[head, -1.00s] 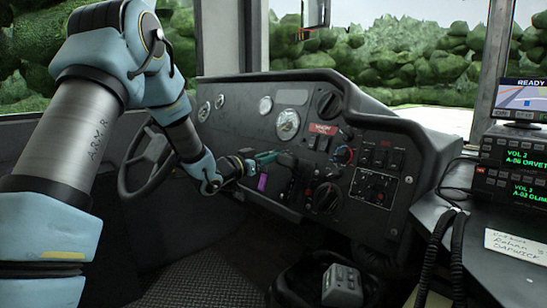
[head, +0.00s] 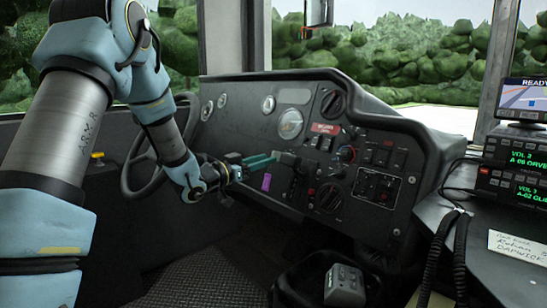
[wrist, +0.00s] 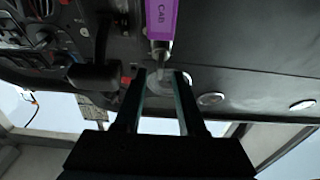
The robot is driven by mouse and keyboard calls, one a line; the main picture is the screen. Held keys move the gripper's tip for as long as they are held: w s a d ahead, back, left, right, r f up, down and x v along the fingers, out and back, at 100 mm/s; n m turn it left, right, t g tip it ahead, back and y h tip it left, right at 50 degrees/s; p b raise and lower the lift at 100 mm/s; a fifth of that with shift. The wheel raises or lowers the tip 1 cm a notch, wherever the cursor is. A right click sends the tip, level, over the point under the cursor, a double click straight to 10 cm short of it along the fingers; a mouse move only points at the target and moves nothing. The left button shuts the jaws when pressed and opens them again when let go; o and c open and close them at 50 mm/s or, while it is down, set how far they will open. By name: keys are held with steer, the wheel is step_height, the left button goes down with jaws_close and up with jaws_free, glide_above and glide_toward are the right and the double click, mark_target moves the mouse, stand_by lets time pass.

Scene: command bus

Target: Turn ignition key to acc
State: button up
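The ignition key carries a purple tag (head: 266,182) that hangs on the dashboard just below my gripper's fingertips. In the wrist view the tag, marked CAB (wrist: 161,20), shows at top centre, with a small metal piece at its end near a round fitting. My gripper (wrist: 161,76) is open, its two teal fingers apart with a clear gap, the tips close to that metal piece. I cannot tell whether they touch it. In the head view my gripper (head: 276,156) reaches the dash from the left. The key's position marks are too small to read.
The steering wheel (head: 150,150) is left, behind my arm. A black lever (wrist: 93,76) is beside the fingers in the wrist view. Dashboard knobs and switches (head: 378,185) lie to the right. A radio stack (head: 512,165) with coiled cords stands at far right.

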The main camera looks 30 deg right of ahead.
steer(key=v, duration=0.5)
steer(key=shift+s+a, duration=0.1)
steer(key=shift+a, duration=0.2)
steer(key=shift+f, duration=0.1)
steer(key=w+a+f+n+t+y, duration=0.2)
steer(key=a+n+y, duration=0.15)
steer(key=a, duration=0.25)
steer(key=w+a+f+n+t+y, duration=0.1)
steer(key=a+f+n+y, duration=0.15)
steer(key=a+y, duration=0.35)
steer(key=w+a+f+n+t+y, duration=0.2)
steer(key=a+y, duration=0.1)
steer(key=a, duration=0.4)
steer(key=s+a+f+n+g+y, duration=0.2)
steer(key=s+a+n+g+y, duration=0.15)
steer(key=s+a, duration=0.5)
steer(key=s+a+f+n+g+y, duration=0.2)
steer(key=s+a+f+g, duration=0.15)
steer(key=s+a, duration=0.5)
steer(key=s+r+p, duration=0.1)
steer(key=r+p, duration=1.2)
steer(key=s+d+r+g+p, duration=0.1)
steer(key=s+r+p, duration=0.1)
steer(key=r+p, duration=1.2)
steer(key=shift+d, duration=0.25)
